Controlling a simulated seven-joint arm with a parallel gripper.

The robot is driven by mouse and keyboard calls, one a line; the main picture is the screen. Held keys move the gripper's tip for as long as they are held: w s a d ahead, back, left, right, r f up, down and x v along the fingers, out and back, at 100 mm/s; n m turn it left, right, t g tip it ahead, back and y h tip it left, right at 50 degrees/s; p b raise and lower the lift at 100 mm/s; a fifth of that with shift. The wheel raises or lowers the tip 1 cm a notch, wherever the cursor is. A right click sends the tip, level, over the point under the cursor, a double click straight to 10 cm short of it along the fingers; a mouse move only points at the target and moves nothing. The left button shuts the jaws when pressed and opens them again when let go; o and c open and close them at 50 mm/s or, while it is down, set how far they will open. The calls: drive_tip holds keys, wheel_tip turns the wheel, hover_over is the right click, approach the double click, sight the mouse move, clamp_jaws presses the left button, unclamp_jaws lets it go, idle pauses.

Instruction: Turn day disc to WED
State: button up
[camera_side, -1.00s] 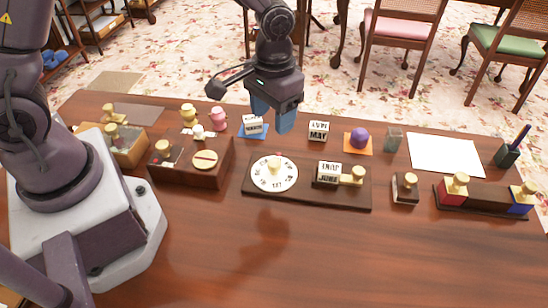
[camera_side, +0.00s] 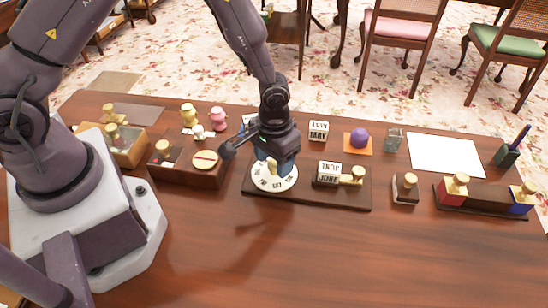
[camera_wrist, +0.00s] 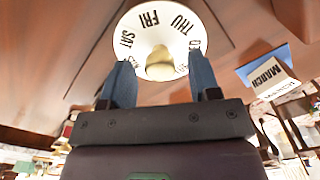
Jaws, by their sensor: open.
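The white day disc (camera_side: 262,181) lies on a dark wooden base (camera_side: 310,196) near the middle of the table. In the wrist view the disc (camera_wrist: 150,22) shows SAT, FRI and THU, with other day names partly hidden. A yellowish knob (camera_wrist: 160,64) stands at the disc's centre. My gripper (camera_side: 277,165) is low over the disc in the side view. In the wrist view my gripper (camera_wrist: 161,75) is open, with one blue finger on each side of the knob. I cannot tell whether either finger touches it.
On the same base, right of the disc, sits a block reading JUNE (camera_side: 328,174) beside a brass knob (camera_side: 352,176). A MARCH block (camera_wrist: 270,76) and a MAY block (camera_side: 318,131) stand behind. A wooden box (camera_side: 190,172) is at left. The front table area is clear.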

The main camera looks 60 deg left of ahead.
drive_tip(key=c, duration=0.9)
drive_tip(key=shift+m, duration=0.3)
drive_tip(key=m, duration=0.9)
idle(0.5)
drive_tip(key=o, duration=0.9)
